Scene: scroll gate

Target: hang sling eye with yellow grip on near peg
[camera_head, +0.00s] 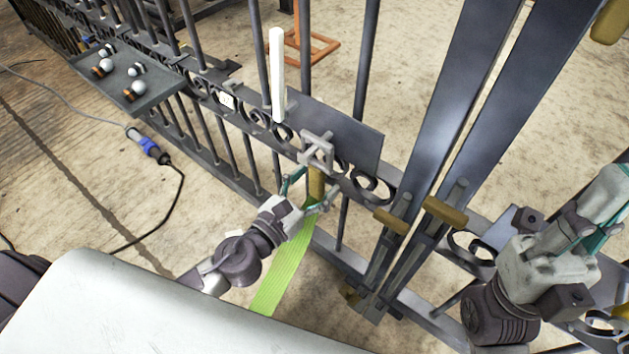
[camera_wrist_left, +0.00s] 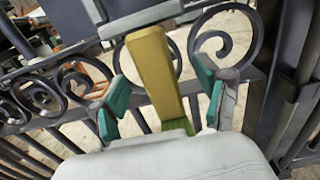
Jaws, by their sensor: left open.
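A yellow grip (camera_head: 316,183) hangs below a grey square loop (camera_head: 317,150) at the gate's scroll band, with green webbing (camera_head: 285,270) running down from it. My left gripper (camera_head: 308,196) is open, with its fingers on either side of the grip. In the left wrist view, the yellow grip (camera_wrist_left: 153,72) stands between the open teal fingertips (camera_wrist_left: 160,102), with visible gaps on both sides. I cannot tell whether the grey loop sits on a peg, and no near peg shows clearly. Part of my right gripper (camera_head: 598,238) shows at the right edge; its jaw state is unclear.
The dark scroll gate (camera_head: 225,102) crosses the view, with a flat plate (camera_head: 345,135) behind the loop. A white upright bar (camera_head: 277,75) stands left of it. Dark posts with tan blocks (camera_head: 445,211) stand right. A tray (camera_head: 130,85) with small balls is at upper left.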

